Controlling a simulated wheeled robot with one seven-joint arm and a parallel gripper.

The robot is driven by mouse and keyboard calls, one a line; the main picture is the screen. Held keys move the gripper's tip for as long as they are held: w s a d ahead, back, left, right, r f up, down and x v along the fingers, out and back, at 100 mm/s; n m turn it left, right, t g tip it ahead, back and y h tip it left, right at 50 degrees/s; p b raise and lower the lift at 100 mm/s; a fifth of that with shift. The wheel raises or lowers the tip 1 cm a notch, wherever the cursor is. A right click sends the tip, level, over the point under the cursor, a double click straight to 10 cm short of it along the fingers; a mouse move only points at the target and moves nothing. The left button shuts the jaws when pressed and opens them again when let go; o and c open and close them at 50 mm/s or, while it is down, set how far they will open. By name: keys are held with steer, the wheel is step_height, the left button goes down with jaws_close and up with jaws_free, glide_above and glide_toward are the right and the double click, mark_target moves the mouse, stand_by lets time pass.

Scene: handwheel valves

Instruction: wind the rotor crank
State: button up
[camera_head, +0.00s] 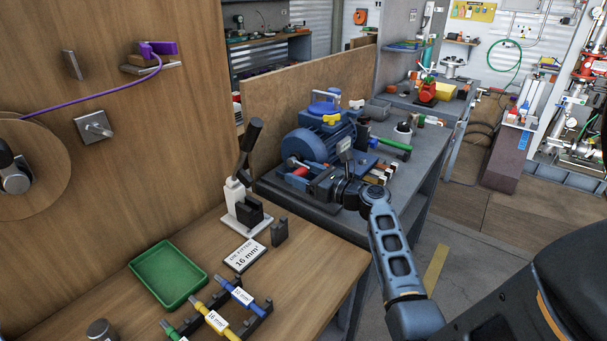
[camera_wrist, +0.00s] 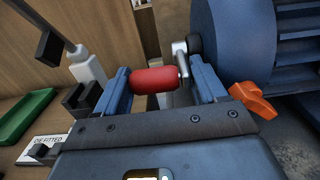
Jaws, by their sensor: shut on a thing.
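The rotor crank has a red handle (camera_head: 300,171), at the near side of a large blue motor (camera_head: 312,142) on the grey bench. The red handle also shows in the wrist view (camera_wrist: 156,79), lying crosswise between my two blue fingers. A metal crank arm (camera_wrist: 181,60) rises at its right end toward a dark hub beside the blue motor housing (camera_wrist: 240,40). My gripper (camera_head: 308,179) reaches in from the right and is shut on the red handle; its fingers also show in the wrist view (camera_wrist: 160,82). Part of the crank is hidden behind my gripper in the head view.
A wooden workbench on the left holds a green tray (camera_head: 168,275), a white lever press (camera_head: 243,205), a label plate (camera_head: 244,255) and coloured cable pieces (camera_head: 216,320). A wooden panel (camera_head: 295,85) stands behind the motor. A green-handled tool (camera_head: 394,144) lies right of it.

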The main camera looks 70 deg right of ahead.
steer(key=shift+f+t+b, duration=0.4)
steer(key=shift+f+b, duration=0.05)
steer(key=shift+b, duration=0.7)
steer(key=shift+f+t+b, duration=0.1)
steer(key=shift+t+b, duration=0.3)
steer(key=shift+b, duration=0.7)
steer(key=o, duration=0.7)
steer(key=shift+v, duration=3.9)
